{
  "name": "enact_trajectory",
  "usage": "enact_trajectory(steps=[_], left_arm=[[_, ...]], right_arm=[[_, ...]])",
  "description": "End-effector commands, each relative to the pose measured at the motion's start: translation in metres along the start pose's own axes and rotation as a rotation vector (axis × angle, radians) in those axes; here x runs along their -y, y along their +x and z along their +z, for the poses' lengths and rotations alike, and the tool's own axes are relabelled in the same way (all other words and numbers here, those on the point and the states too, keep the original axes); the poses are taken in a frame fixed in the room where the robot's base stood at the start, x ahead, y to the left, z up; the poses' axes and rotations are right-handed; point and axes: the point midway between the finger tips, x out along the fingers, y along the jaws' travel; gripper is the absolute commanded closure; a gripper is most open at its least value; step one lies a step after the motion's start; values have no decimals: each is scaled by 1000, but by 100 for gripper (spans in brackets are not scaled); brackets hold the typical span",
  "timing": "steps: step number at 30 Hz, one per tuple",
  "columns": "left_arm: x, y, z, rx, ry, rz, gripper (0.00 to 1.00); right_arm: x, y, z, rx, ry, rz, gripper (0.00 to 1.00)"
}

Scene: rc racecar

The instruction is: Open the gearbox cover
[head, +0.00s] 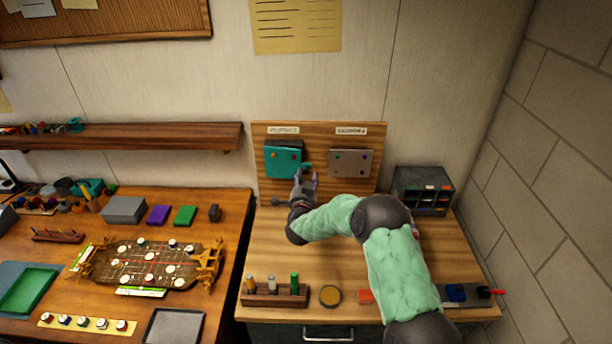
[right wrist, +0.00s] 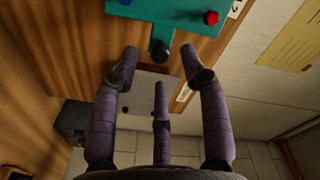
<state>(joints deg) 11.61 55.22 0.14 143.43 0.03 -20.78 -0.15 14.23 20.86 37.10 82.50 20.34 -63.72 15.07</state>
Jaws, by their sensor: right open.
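A teal cover (head: 282,160) is on the upright wooden board, under the left label, and appears closed, with its left edge seen against the board. It carries small coloured knobs. In the right wrist view the teal cover (right wrist: 165,12) fills the top, with a teal tab and a dark round knob (right wrist: 160,53) at its edge. My right gripper (head: 306,180) is at the cover's lower right corner. In the right wrist view its purple fingers (right wrist: 160,65) are spread on either side of the tab, holding nothing. Whether they touch it is unclear. My left gripper is out of view.
A grey panel (head: 351,163) with small knobs is to the right on the board. A dark drawer unit (head: 424,190) stands at the bench's back right. A peg rack (head: 275,293) and a yellow disc (head: 330,296) lie near the front. The car chassis (head: 150,264) is on the left table.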

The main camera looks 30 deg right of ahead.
Motion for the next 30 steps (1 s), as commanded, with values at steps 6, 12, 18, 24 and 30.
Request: enact_trajectory(steps=[6,12,18,24,30], left_arm=[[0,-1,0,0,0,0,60],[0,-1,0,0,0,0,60],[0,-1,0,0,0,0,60],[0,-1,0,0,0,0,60],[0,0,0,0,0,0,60]], right_arm=[[0,19,0,0,-1,0,55],[0,22,0,0,-1,-1,55],[0,22,0,0,-1,0,70],[0,22,0,0,-1,0,100],[0,22,1,-2,0,3,100]])
